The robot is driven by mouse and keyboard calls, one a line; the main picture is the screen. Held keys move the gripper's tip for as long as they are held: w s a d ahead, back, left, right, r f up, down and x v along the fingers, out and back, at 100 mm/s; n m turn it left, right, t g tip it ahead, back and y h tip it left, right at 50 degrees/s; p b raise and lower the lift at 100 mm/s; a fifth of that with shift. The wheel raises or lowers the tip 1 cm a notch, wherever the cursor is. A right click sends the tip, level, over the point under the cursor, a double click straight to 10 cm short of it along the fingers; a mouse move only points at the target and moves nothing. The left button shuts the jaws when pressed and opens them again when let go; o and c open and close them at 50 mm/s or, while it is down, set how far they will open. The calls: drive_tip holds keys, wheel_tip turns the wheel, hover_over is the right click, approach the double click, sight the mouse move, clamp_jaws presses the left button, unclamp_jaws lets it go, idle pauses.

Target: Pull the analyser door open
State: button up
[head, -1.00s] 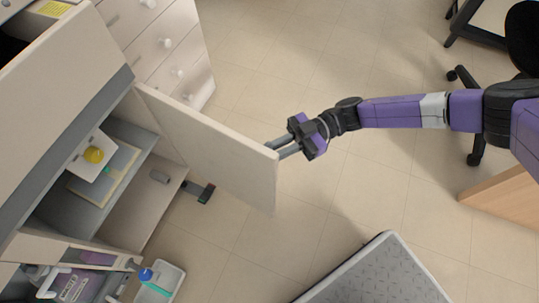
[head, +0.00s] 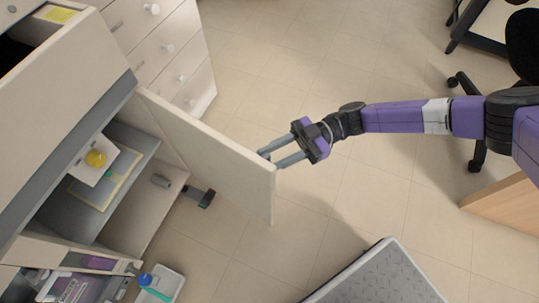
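The analyser door (head: 215,150) is a pale panel that stands swung wide out from the analyser body (head: 62,85). The cabinet interior behind it is in view. My gripper (head: 268,158) is at the far upper edge of the door, near its free end. Its two grey fingers are spread apart, with a clear gap between them. The fingertips are at or partly behind the door edge, so I cannot tell whether they touch it. The door's handle is not in view.
Inside are a shelf (head: 130,140) and a white piece with a yellow knob (head: 95,158). A white tray (head: 172,284) with a blue-capped item is below. A drawer unit (head: 165,40) stands behind the door. A grey textured platform (head: 375,280) is at lower right.

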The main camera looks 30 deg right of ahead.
drive_tip(key=d, duration=0.6)
drive_tip(key=shift+s+d+p, duration=0.25)
drive_tip(key=shift+d+p, duration=0.1)
drive_tip(key=shift+d, duration=0.05)
drive_tip(key=shift+w, duration=0.1)
